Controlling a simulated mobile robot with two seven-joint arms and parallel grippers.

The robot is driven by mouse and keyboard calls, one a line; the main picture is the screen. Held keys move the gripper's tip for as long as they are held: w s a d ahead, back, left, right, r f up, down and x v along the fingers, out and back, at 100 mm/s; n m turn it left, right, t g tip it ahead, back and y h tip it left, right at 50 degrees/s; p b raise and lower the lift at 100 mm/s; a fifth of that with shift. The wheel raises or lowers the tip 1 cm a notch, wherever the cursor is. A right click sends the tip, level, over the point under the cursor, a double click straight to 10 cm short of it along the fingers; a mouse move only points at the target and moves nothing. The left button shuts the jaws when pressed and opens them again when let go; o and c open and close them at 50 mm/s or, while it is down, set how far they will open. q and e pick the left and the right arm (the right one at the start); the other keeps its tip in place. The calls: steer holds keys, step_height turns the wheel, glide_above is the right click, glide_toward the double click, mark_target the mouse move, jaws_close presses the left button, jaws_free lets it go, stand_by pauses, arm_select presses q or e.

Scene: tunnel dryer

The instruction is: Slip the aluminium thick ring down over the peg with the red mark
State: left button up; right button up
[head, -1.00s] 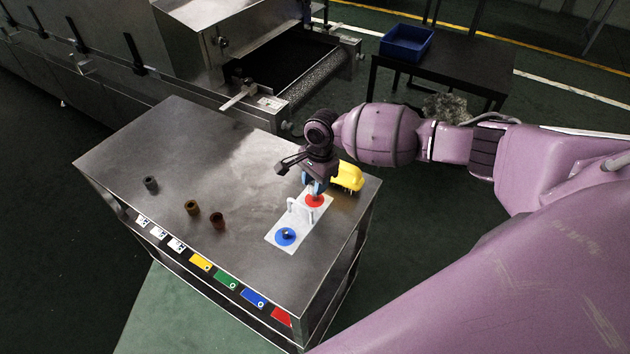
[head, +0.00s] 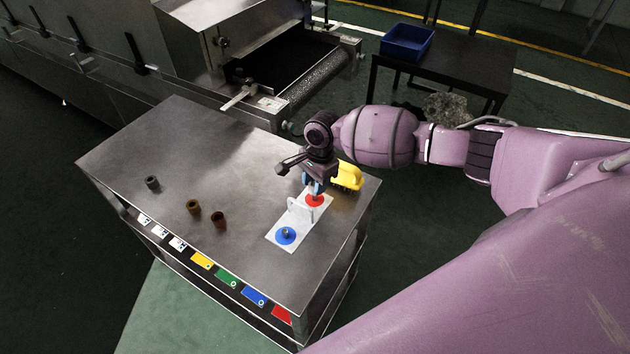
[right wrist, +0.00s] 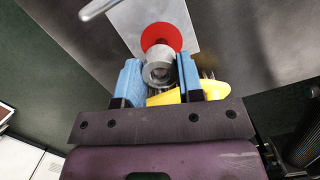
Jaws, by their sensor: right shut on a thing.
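My right gripper (head: 315,187) points down over the red mark (head: 314,201) at the far end of a pale plate (head: 292,224). In the right wrist view its two blue fingers are shut on the aluminium thick ring (right wrist: 158,66), a grey thick-walled ring. The ring shows in front of the red mark (right wrist: 163,36). The red-marked peg is not clearly visible, hidden by the ring and fingers, so I cannot tell whether the ring is around it. A second peg (head: 285,232) stands on the plate's blue mark. My left gripper is not in view.
A yellow-handled brush (head: 348,176) lies close beside the gripper. A grey piece (head: 152,182) and two brown pieces (head: 193,206) (head: 218,220) stand at left. The table's middle is clear.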

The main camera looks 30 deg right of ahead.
steer(key=shift+f, duration=0.45)
steer(key=shift+f, duration=0.4)
steer(key=shift+f, duration=0.95)
steer(key=o, duration=0.9)
steer(key=shift+o, duration=0.5)
steer(key=shift+r, duration=0.15)
steer(key=shift+r, duration=0.25)
step_height(320, 180, up, 10)
steer(key=d+p, duration=0.1)
steer(key=shift+w+d, duration=0.2)
steer(key=shift+d, duration=0.1)
